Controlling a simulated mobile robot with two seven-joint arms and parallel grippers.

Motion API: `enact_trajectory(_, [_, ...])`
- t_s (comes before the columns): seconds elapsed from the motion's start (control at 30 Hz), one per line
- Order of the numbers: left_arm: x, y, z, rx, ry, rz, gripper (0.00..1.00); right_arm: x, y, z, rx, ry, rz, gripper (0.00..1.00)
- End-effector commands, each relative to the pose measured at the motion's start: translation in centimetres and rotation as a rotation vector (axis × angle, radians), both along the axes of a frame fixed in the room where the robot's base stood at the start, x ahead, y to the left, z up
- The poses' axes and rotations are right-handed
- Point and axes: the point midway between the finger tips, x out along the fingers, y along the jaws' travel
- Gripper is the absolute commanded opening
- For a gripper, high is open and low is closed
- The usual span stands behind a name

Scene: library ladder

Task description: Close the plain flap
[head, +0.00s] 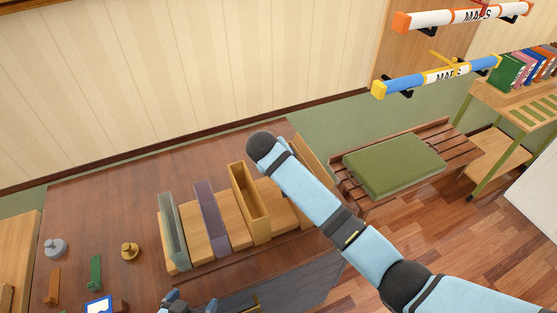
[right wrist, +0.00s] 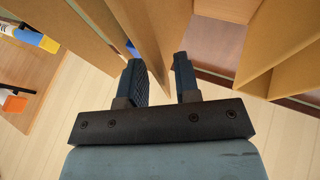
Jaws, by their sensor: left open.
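A row of upright pieces stands on the brown desk: a grey-green one (head: 172,230), a purple one (head: 212,215), an ochre wooden one (head: 248,205) and a plain wooden panel (head: 314,158) at the right end, partly behind my right arm. The plain panel looks like the plain flap, standing up. In the right wrist view a thin wooden panel (right wrist: 150,35) reaches down between the parted fingers of my right gripper (right wrist: 160,75); I cannot tell which panel it is. My right gripper is hidden in the head view. My left gripper (head: 190,304) is open at the bottom edge.
Pale wooden blocks lie between the uprights. Small pieces, including a grey knob (head: 55,248), a brass knob (head: 130,250) and a green block (head: 95,272), sit on the desk's left. A bench with a green cushion (head: 393,163) stands to the right. Map tubes (head: 435,76) hang above it.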

Motion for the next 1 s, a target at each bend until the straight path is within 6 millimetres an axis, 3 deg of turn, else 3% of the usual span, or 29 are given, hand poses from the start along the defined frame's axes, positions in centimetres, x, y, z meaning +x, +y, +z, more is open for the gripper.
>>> enact_trajectory(0.17, [-0.18,-0.02,0.00,-0.001,0.002,0.000,0.97,-0.01,0.00,0.02,0.000,0.000,0.000,0.30])
enact_trajectory(0.3, [-0.35,-0.02,-0.09,-0.001,0.005,0.000,0.97,-0.02,0.01,0.02,0.000,0.000,0.000,0.00])
enact_trajectory(0.67, [-0.44,-0.05,-0.19,-0.001,0.007,-0.001,0.97,-0.01,-0.08,0.05,0.025,0.011,-0.002,0.00])
enact_trajectory(1.0, [-0.46,-0.06,-0.28,-0.001,0.009,-0.001,0.97,0.21,-0.63,0.29,0.208,0.085,-0.002,0.00])
